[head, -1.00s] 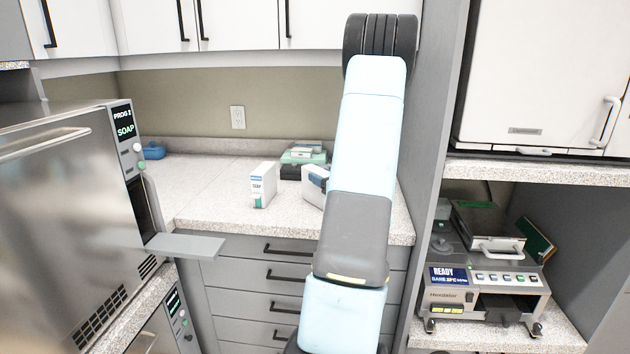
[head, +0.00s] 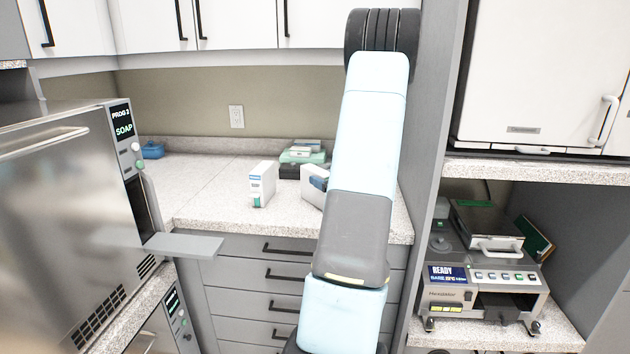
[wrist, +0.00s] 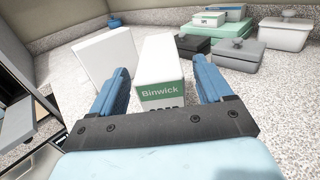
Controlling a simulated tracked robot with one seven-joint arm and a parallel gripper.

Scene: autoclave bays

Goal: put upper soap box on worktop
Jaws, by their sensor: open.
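A white box with a green "Binwick" band (wrist: 160,92) is between the two blue fingers of my open gripper (wrist: 160,68) in the wrist view. Small gaps show on both sides of it; its lower end is hidden by the gripper mount. A white box (head: 308,190) by a blue finger in the head view, partly behind my arm, appears to be the same one. Another white box, labelled like soap (head: 257,185), stands upright on the speckled worktop (head: 205,185) to its left. It appears as a plain white box (wrist: 103,60) left of my gripper in the wrist view.
Green and dark cases (wrist: 222,38) and a grey lidded container (wrist: 272,35) stand at the back. A small blue object (head: 153,151) lies at the far left. A steel autoclave (head: 70,210) with a jutting shelf stands at left; a grey partition (head: 436,130) is right of my arm.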

